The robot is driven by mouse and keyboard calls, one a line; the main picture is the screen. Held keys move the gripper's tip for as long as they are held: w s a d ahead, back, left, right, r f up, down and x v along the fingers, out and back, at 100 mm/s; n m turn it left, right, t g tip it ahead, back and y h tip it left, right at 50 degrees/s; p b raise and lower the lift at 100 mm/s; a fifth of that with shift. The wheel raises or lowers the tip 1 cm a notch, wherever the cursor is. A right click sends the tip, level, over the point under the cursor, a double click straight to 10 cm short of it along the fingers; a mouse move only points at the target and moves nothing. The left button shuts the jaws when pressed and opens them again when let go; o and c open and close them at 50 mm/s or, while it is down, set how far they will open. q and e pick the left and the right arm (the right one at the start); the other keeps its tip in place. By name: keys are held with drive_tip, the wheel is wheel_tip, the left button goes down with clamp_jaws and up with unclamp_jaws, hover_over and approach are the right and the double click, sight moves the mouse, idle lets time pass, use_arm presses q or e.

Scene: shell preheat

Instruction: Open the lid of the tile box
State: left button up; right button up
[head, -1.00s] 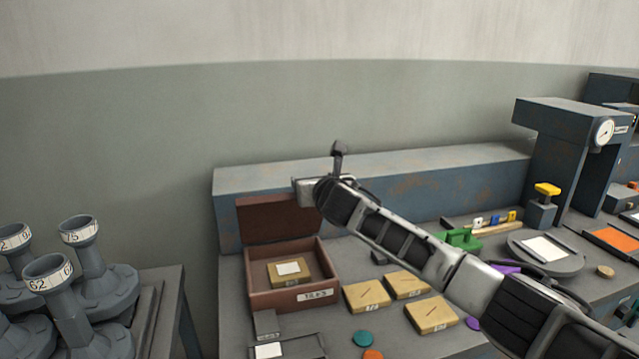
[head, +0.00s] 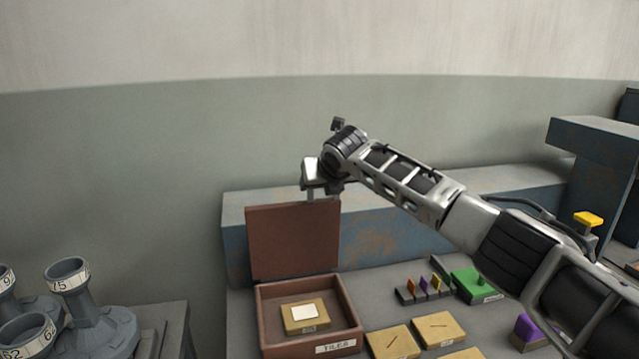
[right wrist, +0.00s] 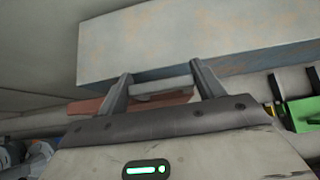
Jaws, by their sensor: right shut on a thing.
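The tile box (head: 262,318), reddish brown with a "TILES" label, stands on the bench in the head view. Its lid (head: 290,245) stands upright at the back edge of the box, so the inside shows. A tan block with a white tile (head: 305,312) lies inside. My right gripper (head: 310,195) is at the lid's top edge, towards its right end. In the right wrist view its two fingers (right wrist: 163,85) are shut on the lid's edge, and part of the lid (right wrist: 90,106) shows beside them. My left gripper is not in view.
A blue-grey raised ledge (head: 385,230) runs behind the box. Tan blocks (head: 440,328), a small rack with colored pieces (head: 422,290) and a green block (head: 473,284) lie to the right. Grey numbered stands (head: 85,310) are on a side table at left.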

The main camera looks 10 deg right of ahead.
drive_tip(key=shift+s+f, duration=0.15)
drive_tip(key=shift+f, duration=0.35)
drive_tip(key=o, duration=1.4)
drive_tip(key=shift+r, duration=0.2)
drive_tip(key=shift+s+r, duration=0.3)
drive_tip(key=shift+r, duration=0.1)
drive_tip(key=b+v, duration=0.2)
drive_tip(key=v, duration=1.2)
drive_tip(key=shift+s+r, duration=0.25)
drive_tip(key=shift+r, duration=0.05)
